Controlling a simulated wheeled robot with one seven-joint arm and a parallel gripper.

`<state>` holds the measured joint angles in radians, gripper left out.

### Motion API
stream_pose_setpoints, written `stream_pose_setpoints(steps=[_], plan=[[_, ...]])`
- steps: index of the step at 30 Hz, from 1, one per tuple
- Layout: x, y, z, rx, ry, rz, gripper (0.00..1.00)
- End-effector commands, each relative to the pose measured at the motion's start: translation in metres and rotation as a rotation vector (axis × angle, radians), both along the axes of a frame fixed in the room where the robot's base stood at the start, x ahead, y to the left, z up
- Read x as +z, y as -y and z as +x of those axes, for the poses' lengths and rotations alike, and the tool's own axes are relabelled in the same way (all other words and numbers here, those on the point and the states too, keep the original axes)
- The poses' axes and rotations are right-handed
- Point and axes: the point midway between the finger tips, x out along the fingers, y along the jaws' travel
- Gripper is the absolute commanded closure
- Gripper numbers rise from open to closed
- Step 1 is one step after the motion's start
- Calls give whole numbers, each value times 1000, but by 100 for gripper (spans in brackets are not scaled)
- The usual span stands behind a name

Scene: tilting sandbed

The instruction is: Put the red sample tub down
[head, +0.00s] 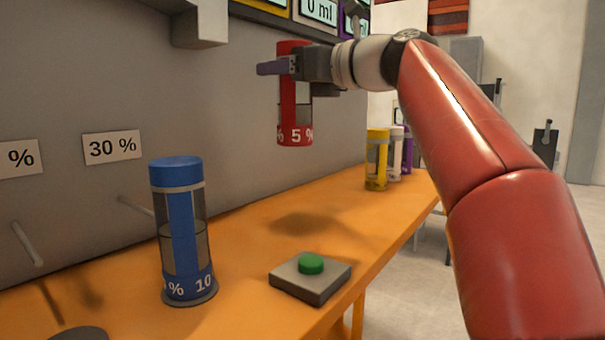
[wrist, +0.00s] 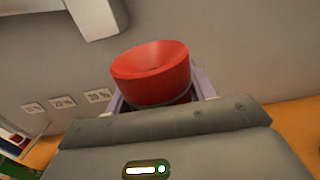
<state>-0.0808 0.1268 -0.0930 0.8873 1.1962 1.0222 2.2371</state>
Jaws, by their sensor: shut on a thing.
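The red sample tub (head: 295,125) has a red lid, a red stripe, a clear wall and "5 %" on its base band. It is upright, held in the air above the orange table (head: 245,235). A soft shadow lies on the table below it. My gripper (head: 278,67) is shut on the tub just under its lid, coming from the right. In the wrist view the tub's red lid (wrist: 150,64) shows between my fingers; its lower part is hidden behind the gripper body.
A blue tub (head: 182,235) and a grey box with a green button (head: 311,264) stand nearer. Yellow (head: 376,160), white and purple tubs stand farther back. Pegs (head: 27,244) jut from the wall, and a grey block (head: 198,25) overhangs. The table between is clear.

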Motion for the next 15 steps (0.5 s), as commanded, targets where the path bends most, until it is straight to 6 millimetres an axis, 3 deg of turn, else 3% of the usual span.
stream_pose_setpoints(steps=[1,6,12,15], plan=[[-28,0,0,1,-4,1,77],[-72,0,0,1,-4,2,77],[-111,0,0,1,-3,1,77],[-119,0,0,1,-2,1,77]])
